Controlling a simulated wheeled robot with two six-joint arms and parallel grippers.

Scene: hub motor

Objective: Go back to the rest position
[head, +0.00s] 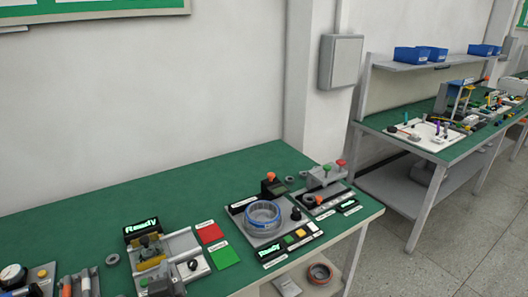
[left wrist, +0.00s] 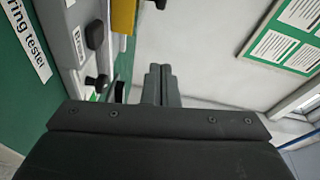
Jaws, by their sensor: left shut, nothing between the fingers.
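My left gripper (left wrist: 160,72) shows in the left wrist view with its two dark fingers side by side and touching. It is shut and holds nothing. A bench device with a yellow part (left wrist: 124,15) and black knobs is close by on the left of that view. A white label (left wrist: 27,40) there ends in "ring tester". In the head view I cannot clearly make out the left gripper near the bottom edge. My right gripper is in neither view.
The green bench (head: 150,190) carries a "Ready" fixture (head: 160,247), red (head: 209,232) and green (head: 224,256) pads, and a station with a blue-rimmed ring (head: 262,214). The bench's back strip is clear. A second bench (head: 440,150) stands right, across open floor (head: 490,225).

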